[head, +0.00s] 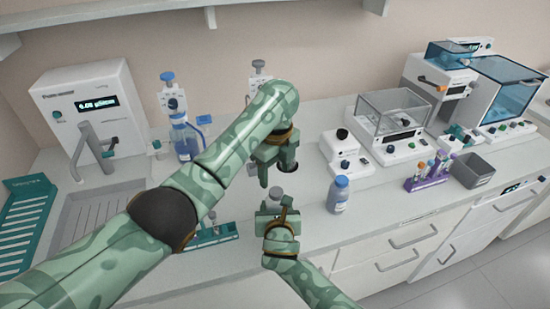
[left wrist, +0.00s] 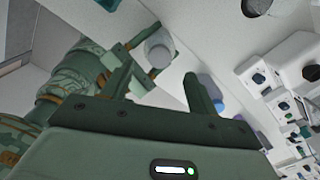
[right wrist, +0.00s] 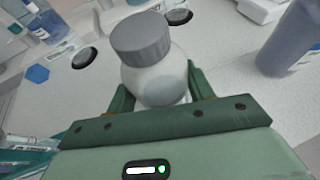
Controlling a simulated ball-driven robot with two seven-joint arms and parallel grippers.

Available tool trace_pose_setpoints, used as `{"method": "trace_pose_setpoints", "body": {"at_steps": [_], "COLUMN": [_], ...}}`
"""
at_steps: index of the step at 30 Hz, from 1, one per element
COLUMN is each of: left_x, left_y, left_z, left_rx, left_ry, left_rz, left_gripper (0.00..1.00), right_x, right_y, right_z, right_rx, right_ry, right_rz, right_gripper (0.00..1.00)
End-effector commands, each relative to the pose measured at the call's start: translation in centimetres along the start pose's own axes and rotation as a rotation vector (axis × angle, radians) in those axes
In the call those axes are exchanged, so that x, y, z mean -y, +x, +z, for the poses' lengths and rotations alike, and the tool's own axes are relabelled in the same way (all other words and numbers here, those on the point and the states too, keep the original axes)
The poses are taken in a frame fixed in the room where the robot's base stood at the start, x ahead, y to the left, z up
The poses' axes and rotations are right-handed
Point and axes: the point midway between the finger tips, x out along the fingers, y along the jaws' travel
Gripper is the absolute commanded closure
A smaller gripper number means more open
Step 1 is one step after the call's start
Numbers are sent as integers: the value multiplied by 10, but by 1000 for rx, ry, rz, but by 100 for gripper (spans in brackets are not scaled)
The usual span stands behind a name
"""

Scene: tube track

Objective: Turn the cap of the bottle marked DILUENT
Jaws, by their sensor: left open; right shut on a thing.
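A white bottle (right wrist: 160,78) with a ribbed grey cap (right wrist: 140,38) stands upright between the fingers of my right gripper (right wrist: 155,90), which is shut on its body. No marking is readable on it. In the head view the grey cap (head: 276,192) shows just above the right gripper (head: 275,212). My left gripper (head: 274,172) is open and empty above the cap, fingers pointing down. In the left wrist view the cap (left wrist: 157,50) lies beyond and between the open fingers, apart from them.
A blue-capped bottle (head: 338,195) stands to the right on the counter. A teal rack (head: 212,236) is at the left, partly behind my left arm. A wash bottle (head: 184,135), balance (head: 393,120) and purple tube rack (head: 428,176) stand around. Dark round openings (right wrist: 84,58) are in the counter.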

Motion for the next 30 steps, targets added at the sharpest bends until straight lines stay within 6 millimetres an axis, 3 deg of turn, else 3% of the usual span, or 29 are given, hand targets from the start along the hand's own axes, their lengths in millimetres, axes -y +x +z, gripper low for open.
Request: {"method": "trace_pose_setpoints", "body": {"at_steps": [7, 19, 20, 21, 22, 30], "left_x": [0, 0, 0, 0, 0, 0], "left_y": [-38, -46, -46, -46, -46, -46], "left_z": [0, 1, 1, 1, 1, 1], "left_rx": [0, 1, 1, 1, 1, 1], "left_ry": [1, 0, 0, 0, 1, 0], "left_rz": [0, 2, 2, 2, 2, 2], "left_gripper": [41, 41, 41, 41, 41, 41], "right_x": [0, 0, 0, 0, 0, 0], "right_y": [0, 0, 0, 0, 0, 0], "right_z": [0, 0, 0, 0, 0, 0], "right_rx": [1, 1, 1, 1, 1, 0], "right_ry": [0, 0, 0, 0, 0, 0], "right_rz": [0, 0, 0, 0, 0, 0], "right_gripper": [100, 100, 39, 28, 22, 22]}}
